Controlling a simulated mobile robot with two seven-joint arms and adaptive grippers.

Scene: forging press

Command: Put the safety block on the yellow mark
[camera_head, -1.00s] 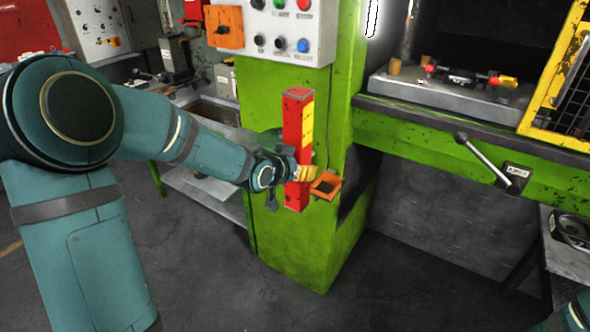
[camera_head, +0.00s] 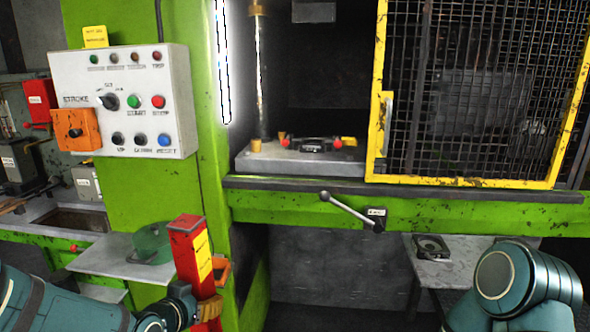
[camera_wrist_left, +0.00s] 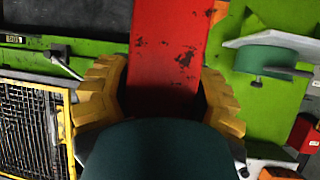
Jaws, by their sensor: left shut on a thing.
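The safety block (camera_head: 186,253) is a tall red bar with a yellow label, roughly upright at the lower left of the head view. My left gripper (camera_head: 196,310) is shut on it, its fingers mostly hidden there. In the left wrist view the worn red block (camera_wrist_left: 170,45) stands between the two yellow fingers of my left gripper (camera_wrist_left: 160,92). The block's lower end is cut off or hidden.
The green press holds a grey bed (camera_head: 300,161) with a red-ended tool (camera_head: 312,144) on it. A yellow-framed mesh guard (camera_head: 470,90) covers the right side. A lever (camera_head: 348,211) juts from the front. A control panel (camera_head: 125,100) and an orange bracket (camera_head: 224,270) are near the block.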

